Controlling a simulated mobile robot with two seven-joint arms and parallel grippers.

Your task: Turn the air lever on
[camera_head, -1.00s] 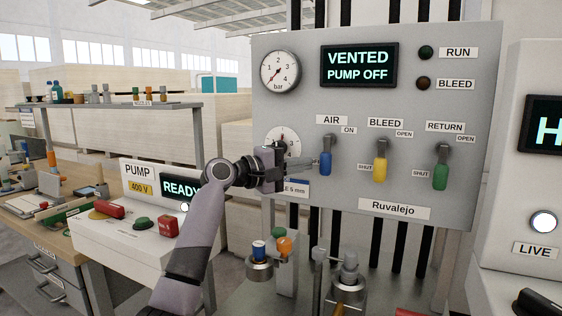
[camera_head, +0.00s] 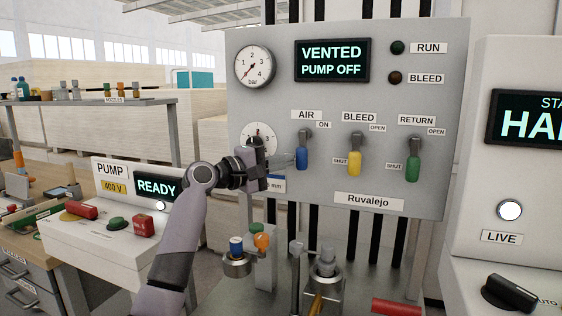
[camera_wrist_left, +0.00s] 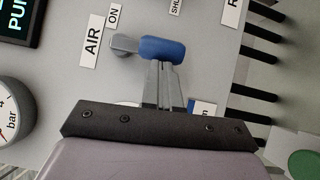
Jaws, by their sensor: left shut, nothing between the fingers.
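The air lever has a blue handle (camera_head: 302,158) that hangs down from its grey pivot, below the AIR and ON labels on the grey panel (camera_head: 400,185). The blue handle also shows in the left wrist view (camera_wrist_left: 162,49), straight ahead of the fingers. My left gripper (camera_head: 290,161) is shut and empty, with its thin fingers pointing right at the lower part of the handle. In the left wrist view the shut fingertips (camera_wrist_left: 166,66) end at the edge of the handle. I cannot tell whether they touch it. My right gripper is not in view.
The yellow bleed lever (camera_head: 354,163) and green return lever (camera_head: 413,167) hang to the right of the air lever. A gauge (camera_head: 259,137) is partly hidden behind my gripper. The display (camera_head: 332,60) reads VENTED, PUMP OFF. Posts and fittings (camera_head: 325,265) stand below the panel.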

